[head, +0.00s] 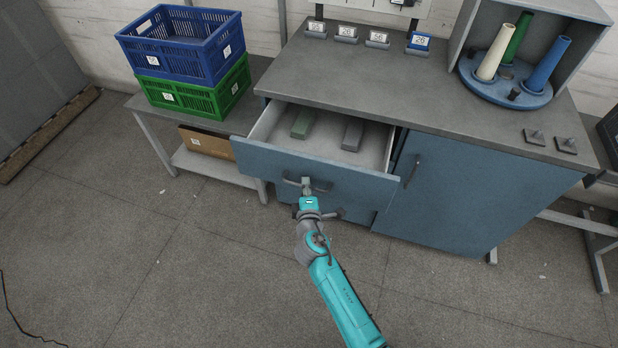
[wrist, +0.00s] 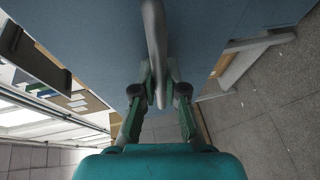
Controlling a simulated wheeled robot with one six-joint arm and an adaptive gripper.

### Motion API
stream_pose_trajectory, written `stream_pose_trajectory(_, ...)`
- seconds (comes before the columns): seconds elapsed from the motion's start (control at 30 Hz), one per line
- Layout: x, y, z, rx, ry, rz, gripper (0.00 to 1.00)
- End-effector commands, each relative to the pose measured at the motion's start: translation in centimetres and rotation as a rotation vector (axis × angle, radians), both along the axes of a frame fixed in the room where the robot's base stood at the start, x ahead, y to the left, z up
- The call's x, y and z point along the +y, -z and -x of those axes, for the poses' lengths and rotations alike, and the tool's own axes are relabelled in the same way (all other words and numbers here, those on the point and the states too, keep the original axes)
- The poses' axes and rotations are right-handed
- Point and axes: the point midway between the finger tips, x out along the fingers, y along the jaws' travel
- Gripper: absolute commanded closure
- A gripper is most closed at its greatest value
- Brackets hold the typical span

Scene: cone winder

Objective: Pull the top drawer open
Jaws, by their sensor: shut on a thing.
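The top drawer (head: 318,172) of the blue cabinet stands pulled out, with its inside showing. A green block (head: 303,124) and a grey block (head: 352,134) lie in it. My gripper (head: 306,188) is at the bar handle (head: 292,182) on the drawer's front. In the wrist view my gripper (wrist: 160,92) has its fingers on either side of the handle (wrist: 154,40), shut on it. The handle runs upright in that view against the blue drawer front (wrist: 95,40).
The grey worktop (head: 400,85) carries several small labelled holders and a blue round stand (head: 505,88) with cones. A cabinet door (head: 470,190) is shut at right. Blue (head: 185,45) and green (head: 200,98) crates sit on a side table at left. The floor in front is clear.

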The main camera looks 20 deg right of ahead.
Motion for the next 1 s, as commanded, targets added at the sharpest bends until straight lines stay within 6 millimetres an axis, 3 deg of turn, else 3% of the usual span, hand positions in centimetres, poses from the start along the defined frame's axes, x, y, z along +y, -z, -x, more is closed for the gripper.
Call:
stream_pose_trajectory(0.2,2.8,0.1,3.9,0.003,-0.003,0.001,1.00)
stream_pose_trajectory(0.4,4.5,0.1,6.3,0.002,-0.001,0.001,1.00)
stream_pose_trajectory(0.63,5.5,0.1,7.6,0.001,0.001,0.001,1.00)
stream_pose_trajectory(1.0,5.6,0.1,7.8,0.001,0.001,0.000,1.00)
